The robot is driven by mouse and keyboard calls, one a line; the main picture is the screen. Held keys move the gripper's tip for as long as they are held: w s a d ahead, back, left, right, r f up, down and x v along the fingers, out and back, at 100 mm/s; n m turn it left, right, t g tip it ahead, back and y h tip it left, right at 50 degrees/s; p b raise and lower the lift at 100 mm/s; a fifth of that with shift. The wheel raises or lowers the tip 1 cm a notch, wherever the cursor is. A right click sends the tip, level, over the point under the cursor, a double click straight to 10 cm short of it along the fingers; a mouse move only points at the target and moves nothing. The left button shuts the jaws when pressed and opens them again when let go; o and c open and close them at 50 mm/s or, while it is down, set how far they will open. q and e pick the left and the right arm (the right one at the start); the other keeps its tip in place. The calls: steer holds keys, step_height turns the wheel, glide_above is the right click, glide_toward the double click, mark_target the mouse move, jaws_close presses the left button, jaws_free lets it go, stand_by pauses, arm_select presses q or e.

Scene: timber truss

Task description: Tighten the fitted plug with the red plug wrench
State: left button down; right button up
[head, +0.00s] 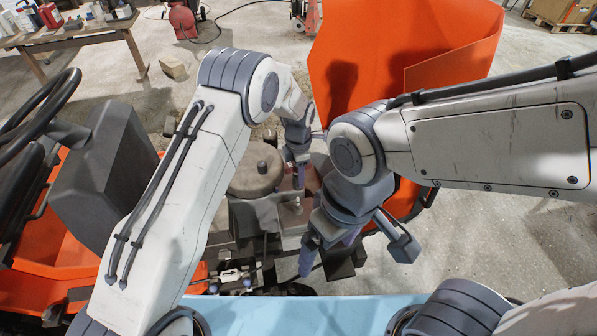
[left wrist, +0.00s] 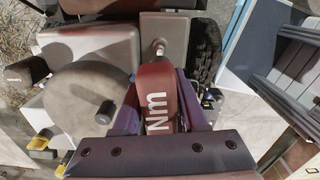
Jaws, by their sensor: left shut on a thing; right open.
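The red plug wrench (left wrist: 157,95), marked "Nm", lies between the purple fingers of my left gripper (left wrist: 160,88) in the left wrist view. My left gripper also shows in the head view (head: 299,172), shut on the wrench beside the grey round housing (head: 255,174). A small silver metal piece (left wrist: 158,47) shows at the wrench's far end; I cannot tell whether it is the plug or part of the wrench. The plug's seating is hidden. My right gripper (head: 326,248) is open and empty, lower and nearer in the head view.
The grey housing stands close left of the wrench in the left wrist view (left wrist: 80,105). A black tyre (left wrist: 205,45) is at its right. An orange panel (head: 385,45) rises behind, and a steering wheel (head: 40,105) stands at the left. A bench (head: 75,37) is far left.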

arm_select(q)
steer(key=b, duration=0.3)
glide_above(298, 197)
steer(key=shift+d+f, duration=0.1)
steer(key=shift+f, duration=2.35)
steer(key=shift+f, duration=0.15)
steer(key=shift+f+b, duration=1.7)
steer(key=shift+f, duration=1.15)
steer(key=shift+m, duration=1.2)
steer(key=shift+m, duration=1.2)
